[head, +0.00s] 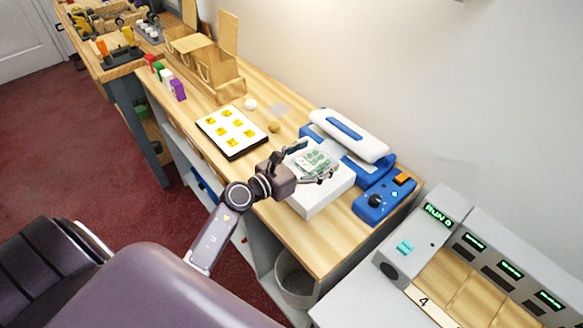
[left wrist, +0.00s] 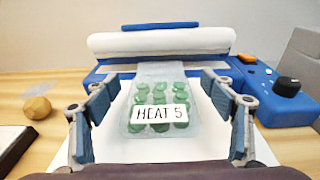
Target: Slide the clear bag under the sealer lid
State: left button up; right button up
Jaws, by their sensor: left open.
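The clear bag (head: 313,161) lies on a white block in front of the sealer. In the left wrist view the bag (left wrist: 158,88) holds several green pieces and bears a label reading "HEAT 5". Its far end reaches toward the sealer lid (left wrist: 160,41); whether it passes under the lid I cannot tell. The sealer is blue, with a white lid (head: 348,135) and a blue handle strip. My left gripper (head: 311,161) is open, its fingers (left wrist: 165,108) on either side of the bag, apart from it. My right gripper is not in view.
A blue control box (head: 372,207) with a black knob and orange switch sits right of the white block (head: 318,202). A tray with yellow squares (head: 231,132) and a tan lump (head: 274,126) lie to the left. A grey bin (head: 294,280) stands below.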

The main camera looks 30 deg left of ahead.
pick_arm(q)
jog(key=shift+s+r, duration=0.2)
jog(key=shift+s, duration=0.2)
jog(key=v, duration=1.1)
jog(key=shift+s+a, duration=0.1)
jog(key=shift+a, duration=0.1)
jog(key=shift+f, duration=0.15)
